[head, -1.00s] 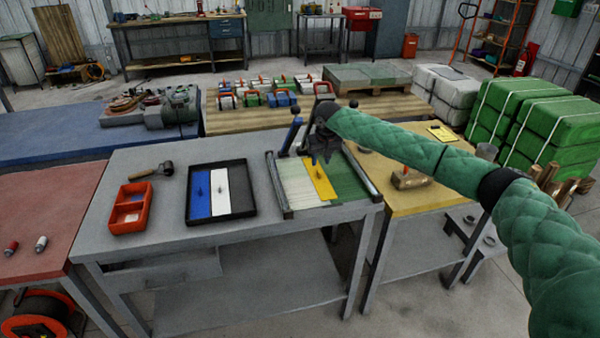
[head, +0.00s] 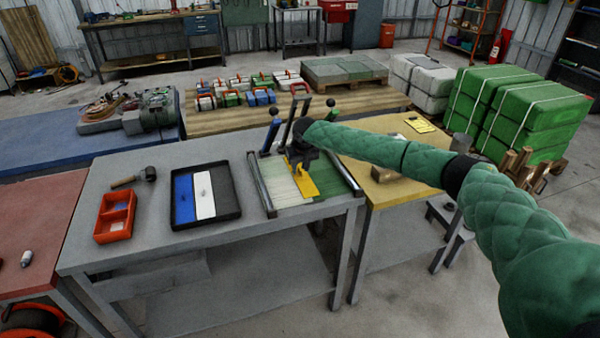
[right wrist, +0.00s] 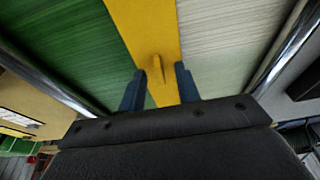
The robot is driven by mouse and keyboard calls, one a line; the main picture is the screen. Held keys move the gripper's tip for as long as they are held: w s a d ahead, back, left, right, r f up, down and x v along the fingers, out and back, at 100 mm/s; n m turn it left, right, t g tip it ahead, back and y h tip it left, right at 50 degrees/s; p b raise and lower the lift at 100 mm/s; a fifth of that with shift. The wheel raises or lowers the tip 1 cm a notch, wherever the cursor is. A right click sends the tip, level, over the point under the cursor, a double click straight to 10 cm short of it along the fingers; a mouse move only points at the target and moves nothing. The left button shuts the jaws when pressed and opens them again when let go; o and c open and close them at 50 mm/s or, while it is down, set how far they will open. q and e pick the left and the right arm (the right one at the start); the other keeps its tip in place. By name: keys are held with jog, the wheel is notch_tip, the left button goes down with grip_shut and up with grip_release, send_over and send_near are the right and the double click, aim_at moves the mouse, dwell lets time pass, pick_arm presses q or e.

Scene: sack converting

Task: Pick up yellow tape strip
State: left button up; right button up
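The yellow tape strip (head: 306,187) lies between a pale woven panel and a green woven panel on the grey table. In the right wrist view the strip (right wrist: 148,25) runs lengthwise, with a small upright yellow tab (right wrist: 157,69) on it. My right gripper (head: 297,165) is over the strip and hides its far part in the head view. In the right wrist view the right gripper (right wrist: 159,87) has its two dark fingers apart, one on each side of the tab, with gaps visible. Whether the fingertips touch the strip is unclear. My left gripper is out of view.
Metal rails (head: 262,186) border the panels left and right. A black tray (head: 230,212) with blue, white and dark strips is left of them, then an orange bin (head: 115,217) and a mallet (head: 135,179). Upright levers (head: 272,130) stand just behind the gripper.

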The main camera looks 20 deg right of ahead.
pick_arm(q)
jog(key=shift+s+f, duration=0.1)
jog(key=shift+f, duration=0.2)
pick_arm(e)
jog(key=shift+w+f, duration=0.1)
jog(key=shift+f, duration=0.25)
grip_shut()
